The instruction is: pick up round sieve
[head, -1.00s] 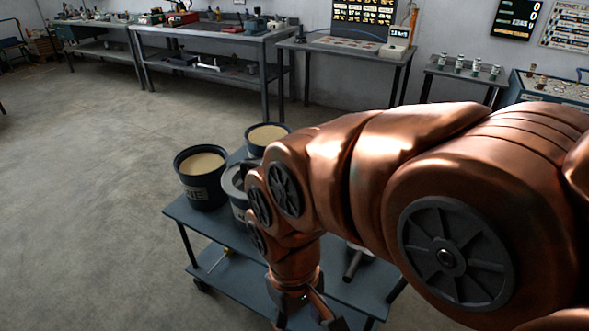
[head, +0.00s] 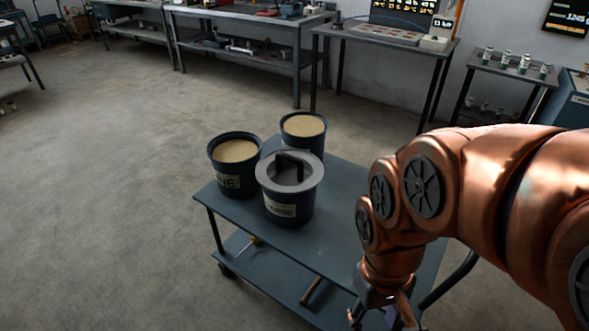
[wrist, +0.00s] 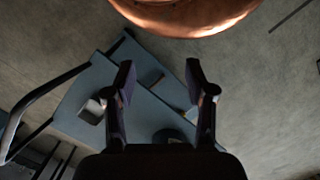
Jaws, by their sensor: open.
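A grey round piece with a wide flat rim and a dark raised handle (head: 308,182), which I take for the round sieve, sits on the front labelled bucket (head: 290,211) on the trolley in the head view. My gripper (head: 381,316) is low at the picture's bottom edge, right of and apart from it, partly cut off. In the wrist view my gripper (wrist: 161,82) has its two dark fingers spread with nothing between them. The trolley lies beyond them. I cannot surely make out the sieve in the wrist view.
Two sand-filled buckets stand beside it, at left (head: 235,168) and behind (head: 303,130). They share the blue-grey trolley top (head: 330,240). A lower shelf (head: 270,283) holds small tools. Workbenches (head: 250,45) line the back wall. The floor at left is open.

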